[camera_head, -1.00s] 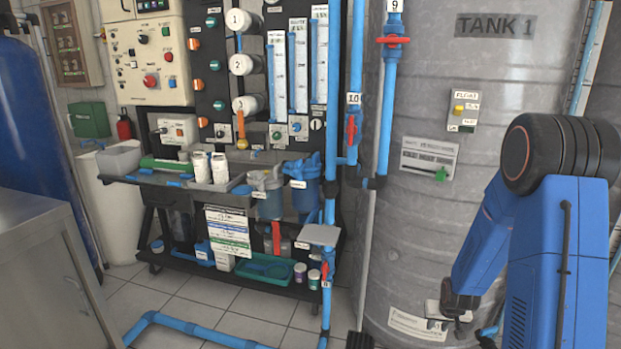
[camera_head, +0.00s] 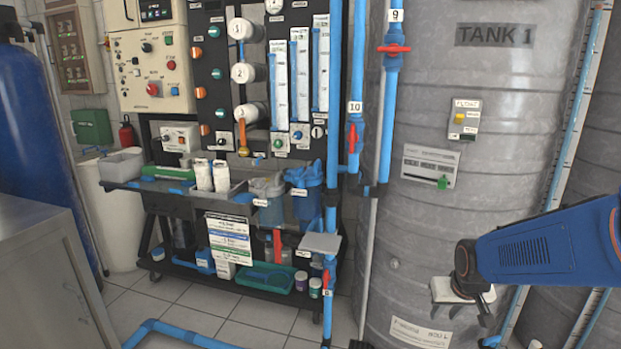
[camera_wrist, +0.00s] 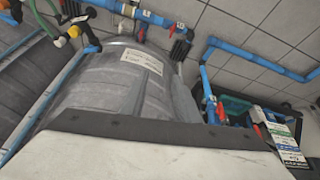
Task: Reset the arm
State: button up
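My blue arm (camera_head: 545,247) reaches in from the right in the head view, in front of the grey tank labelled TANK 1 (camera_head: 480,100). My gripper (camera_head: 478,303) is at its end, low beside the tank, small and dark. I cannot make out its fingertips. A pale block (camera_head: 462,291) shows at the wrist, and I cannot tell whether it is held or part of me. In the wrist view a white surface with a dark edge fills the bottom, hiding what lies below it. The tank (camera_wrist: 120,85) stands beyond it.
A black rack cart (camera_head: 240,240) with white bottles, a green tray (camera_head: 265,277) and filters stands left of the tank. Blue pipes with red valves (camera_head: 393,49) rise beside the tank, and another blue pipe (camera_head: 175,328) crosses the tiled floor. A metal cabinet (camera_head: 45,270) is at the left.

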jog(key=s+a+r, duration=0.1)
jog(key=s+r, duration=0.2)
jog(key=s, duration=0.4)
jog(key=s+a+r, duration=0.2)
jog(key=s+r, duration=0.1)
jog(key=s, duration=0.3)
jog(key=s+a+r+n, duration=0.1)
jog(key=s+a+r, duration=0.1)
jog(key=s+r, duration=0.2)
jog(key=s, duration=0.3)
jog(key=shift+s+y, duration=0.3)
